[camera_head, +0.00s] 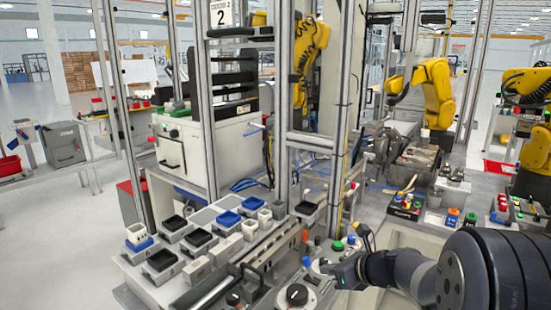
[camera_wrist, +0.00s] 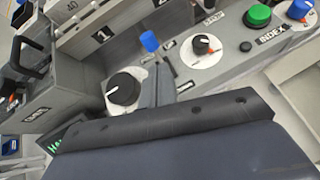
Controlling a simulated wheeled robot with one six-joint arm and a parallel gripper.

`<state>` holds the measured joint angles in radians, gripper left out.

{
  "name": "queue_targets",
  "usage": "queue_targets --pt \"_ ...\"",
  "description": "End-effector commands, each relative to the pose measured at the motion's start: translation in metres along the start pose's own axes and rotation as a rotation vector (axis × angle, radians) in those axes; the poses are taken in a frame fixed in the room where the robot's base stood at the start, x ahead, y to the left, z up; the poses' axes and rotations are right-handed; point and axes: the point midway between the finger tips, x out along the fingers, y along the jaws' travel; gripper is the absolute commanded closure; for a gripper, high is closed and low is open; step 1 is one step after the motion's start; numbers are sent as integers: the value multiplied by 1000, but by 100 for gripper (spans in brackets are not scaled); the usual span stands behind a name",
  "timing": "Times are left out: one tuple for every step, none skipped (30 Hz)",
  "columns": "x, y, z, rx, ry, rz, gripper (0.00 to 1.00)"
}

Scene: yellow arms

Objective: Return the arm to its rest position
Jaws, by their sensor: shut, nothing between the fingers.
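My arm (camera_head: 465,275) reaches in from the lower right of the head view, dark grey and black. My gripper (camera_head: 328,267) is at its left end, low over the control panel, with its fingers together and nothing held. In the wrist view its dark body fills the lower part, and the narrow grey fingers (camera_wrist: 160,86) point at the panel beside a black rotary knob (camera_wrist: 123,89). Whether the fingertips touch the panel cannot be told.
A bench with black and blue trays (camera_head: 198,238) stands left of my gripper. A metal frame post (camera_head: 282,110) rises behind. Yellow arms (camera_head: 437,90) stand at the back right.

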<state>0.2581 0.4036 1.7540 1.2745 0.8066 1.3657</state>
Motion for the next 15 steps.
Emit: queue_targets --pt "-2 1 6 -1 10 1 100" --pt "-2 1 7 -2 16 0 100" --pt "-2 2 8 -3 24 -1 100" --pt "-2 2 10 -5 30 -3 100" --pt "-2 2 11 -5 36 -4 100" --pt "-2 2 12 -6 43 -5 100" --pt "-2 2 13 -6 49 -5 100" --pt "-2 2 14 -7 54 -7 100" --pt "-2 2 15 -8 62 -9 100" --pt "-2 2 16 -9 68 -10 100" --pt "-2 3 17 -11 74 -11 100" --pt "-2 3 19 -12 81 -11 100" --pt "-2 3 20 -14 86 -12 100" --pt "-2 4 21 -15 91 -14 100" --pt "-2 4 22 -17 99 -16 100"
